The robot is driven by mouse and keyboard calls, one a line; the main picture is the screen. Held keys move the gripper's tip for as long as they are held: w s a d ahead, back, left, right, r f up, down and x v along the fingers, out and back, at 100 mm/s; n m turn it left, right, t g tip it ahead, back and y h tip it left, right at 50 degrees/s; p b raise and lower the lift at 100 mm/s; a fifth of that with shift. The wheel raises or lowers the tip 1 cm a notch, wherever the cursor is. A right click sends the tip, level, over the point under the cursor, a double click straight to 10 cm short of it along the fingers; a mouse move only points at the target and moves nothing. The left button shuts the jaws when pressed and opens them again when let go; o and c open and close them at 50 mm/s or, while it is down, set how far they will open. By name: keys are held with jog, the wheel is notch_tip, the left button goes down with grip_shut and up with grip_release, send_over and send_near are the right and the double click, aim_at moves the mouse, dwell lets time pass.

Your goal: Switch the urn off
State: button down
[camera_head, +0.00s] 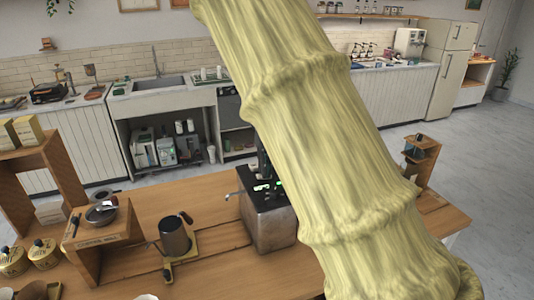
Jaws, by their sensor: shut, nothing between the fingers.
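The urn (268,222) is a boxy metal unit with a dark top and a small spout on its left side. It stands on the wooden cart top near the middle of the view. Small green spots show on its dark top; I cannot tell the switch or its position. My gripper (264,168) appears as a dark narrow shape just above the urn's top, at the left edge of my sleeved arm. It is shut and empty, mostly hidden behind the arm. Whether it touches the urn is unclear. The arm also hides part of the urn's right side.
A dark pitcher (174,236) stands left of the urn. A wooden stand (104,238) with a lidded dish and a shelf (40,178) are farther left. A small wooden rack (422,160) stands at the right. Some cart top in front of the urn is clear.

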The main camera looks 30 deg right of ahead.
jog(key=shift+w+a+f, duration=0.1)
jog(key=shift+w+f, duration=0.5)
jog(key=shift+f, duration=0.15)
jog(key=shift+s+r, duration=0.5)
jog(key=shift+s, duration=0.15)
jog(key=shift+w+d+f+p, duration=0.2)
jog(key=shift+w+d+p, duration=0.15)
jog(key=shift+d, duration=0.25)
jog(key=shift+s+d+r, duration=0.15)
jog(key=shift+s, duration=0.2)
jog(key=shift+w, duration=0.15)
jog(key=r+p, duration=0.3)
jog(key=shift+a+r+p, duration=0.3)
jog(key=shift+r+p, duration=0.05)
jog(key=shift+r, duration=0.05)
notch_tip(320, 180, up, 10)
jog(key=a+b, duration=0.1)
jog(key=b, duration=0.3)
jog(key=shift+w+a, duration=0.2)
jog(key=shift+a, duration=0.05)
